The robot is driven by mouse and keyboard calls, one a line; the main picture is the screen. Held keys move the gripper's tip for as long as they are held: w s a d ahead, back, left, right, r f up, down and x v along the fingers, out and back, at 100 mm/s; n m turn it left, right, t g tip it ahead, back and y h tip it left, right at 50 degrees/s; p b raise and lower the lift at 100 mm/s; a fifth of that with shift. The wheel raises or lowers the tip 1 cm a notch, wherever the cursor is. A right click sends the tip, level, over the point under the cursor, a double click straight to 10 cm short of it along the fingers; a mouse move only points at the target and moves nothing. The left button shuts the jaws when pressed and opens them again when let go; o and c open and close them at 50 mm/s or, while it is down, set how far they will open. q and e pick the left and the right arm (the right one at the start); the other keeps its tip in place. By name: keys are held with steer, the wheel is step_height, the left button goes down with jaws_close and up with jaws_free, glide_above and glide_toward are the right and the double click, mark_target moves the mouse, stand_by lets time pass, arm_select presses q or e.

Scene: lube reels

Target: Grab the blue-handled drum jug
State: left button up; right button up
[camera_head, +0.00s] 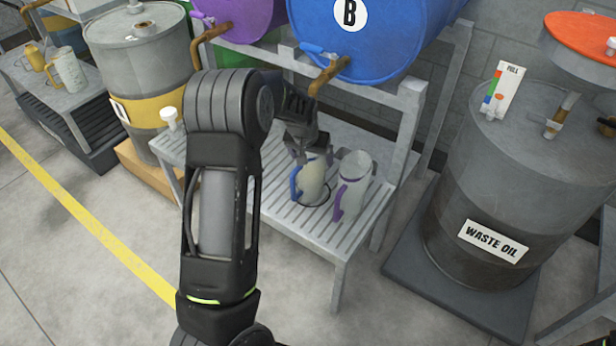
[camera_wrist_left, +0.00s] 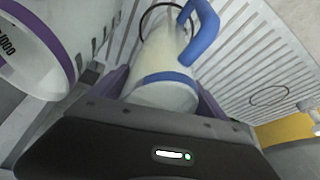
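The blue-handled jug (camera_head: 311,182), pale and translucent, is at a dark ring on the slatted grey stand. My left gripper (camera_head: 306,150) is over its top from above and hides its rim. In the left wrist view the jug (camera_wrist_left: 166,92), with a blue band and blue handle, lies between the two fingers (camera_wrist_left: 162,95). The fingers flank it closely; whether they press on it cannot be told. A purple-handled jug (camera_head: 354,182) stands just to the right; its purple-banded rim (camera_wrist_left: 62,55) is at the left of the wrist view.
A blue drum marked B (camera_head: 375,35) lies above the stand, its brown tap (camera_head: 328,72) close to my left gripper. A waste oil drum (camera_head: 480,190) stands right. A grey drum with a yellow band (camera_head: 143,75) stands left. An empty ring (camera_wrist_left: 270,96) shows on the slats.

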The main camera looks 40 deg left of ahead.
arm_select(q)
jaws_close()
stand_by(0.8)
